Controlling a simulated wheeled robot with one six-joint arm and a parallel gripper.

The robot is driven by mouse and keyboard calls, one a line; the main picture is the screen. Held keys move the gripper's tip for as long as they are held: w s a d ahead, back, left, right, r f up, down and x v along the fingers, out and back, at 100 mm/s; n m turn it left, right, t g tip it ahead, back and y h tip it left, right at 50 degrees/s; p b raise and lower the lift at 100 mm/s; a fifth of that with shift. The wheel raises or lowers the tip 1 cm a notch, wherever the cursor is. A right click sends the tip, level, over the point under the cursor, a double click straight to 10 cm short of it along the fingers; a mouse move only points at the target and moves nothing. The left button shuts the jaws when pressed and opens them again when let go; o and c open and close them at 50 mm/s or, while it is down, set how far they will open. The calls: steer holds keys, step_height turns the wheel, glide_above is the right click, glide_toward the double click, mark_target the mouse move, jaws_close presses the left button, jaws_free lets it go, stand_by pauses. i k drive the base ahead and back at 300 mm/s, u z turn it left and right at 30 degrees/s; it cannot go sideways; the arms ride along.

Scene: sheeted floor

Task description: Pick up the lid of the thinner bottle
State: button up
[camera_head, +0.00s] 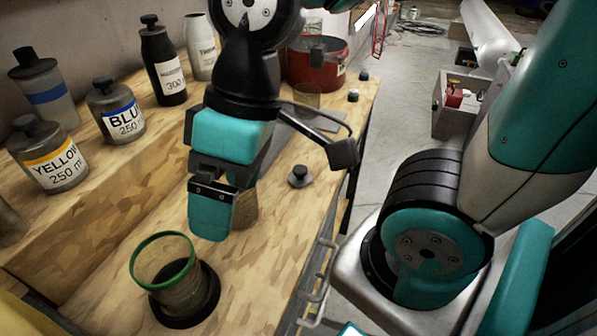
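A pale bottle with a label reading "THINN" (200,45) stands at the back of the raised wooden shelf, partly hidden by my arm. No black stopper shows on its top. A small dark round lid with a knob (300,176) lies on the lower bench top, right of my gripper. My gripper (210,222) points down over the bench, left of and nearer than the lid, and apart from it. One teal finger faces the camera and covers whatever is behind it, so its opening is hidden.
A brownish container (245,207) stands partly behind my gripper. A green-rimmed clear cup (163,270) stands on a black base in front. Labelled bottles, including blue (117,110) and yellow (50,155), line the shelf. A red pot (317,65) stands behind.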

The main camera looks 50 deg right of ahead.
mark_target(300, 177)
steer(key=u, duration=0.85)
steer(key=k, duration=1.7)
steer(key=z, duration=0.7)
steer(key=i, duration=1)
